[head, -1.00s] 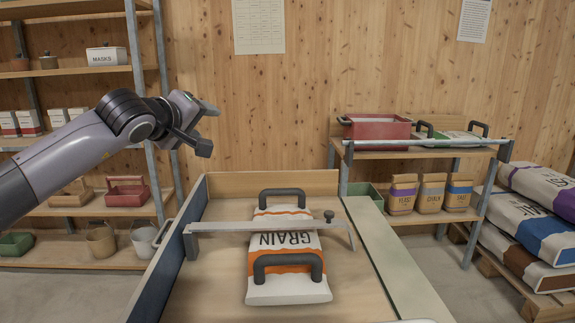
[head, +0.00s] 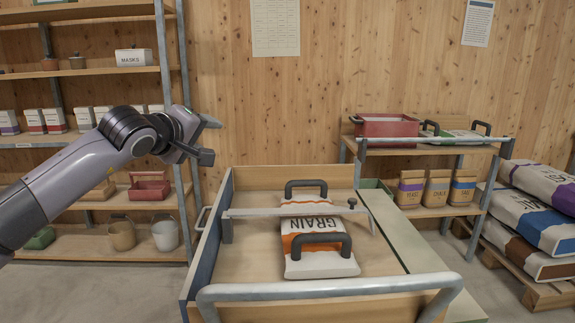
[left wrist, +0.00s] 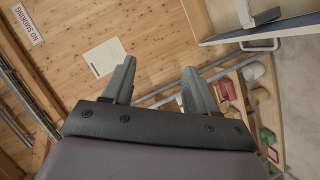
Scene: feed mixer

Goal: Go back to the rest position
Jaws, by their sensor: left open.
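My left gripper (head: 208,138) is raised at the left in the head view, in front of the shelf rack and wall. It is open and empty; in the left wrist view its two fingers (left wrist: 155,88) stand apart with nothing between them. My right gripper is not in view. The grain bag (head: 308,268), white with orange bands, lies in the wooden cart (head: 262,183), to the right of and below my left gripper and apart from it. Two dark handles and a grey bar lie over the bag.
A metal push rail (head: 330,289) spans the cart's near side. A shelf rack (head: 110,75) with boxes, crates and buckets stands at left. A low shelf (head: 425,151) with a red bin (head: 386,126) stands at right, beside stacked sacks (head: 535,215). Floor shows between cart and rack.

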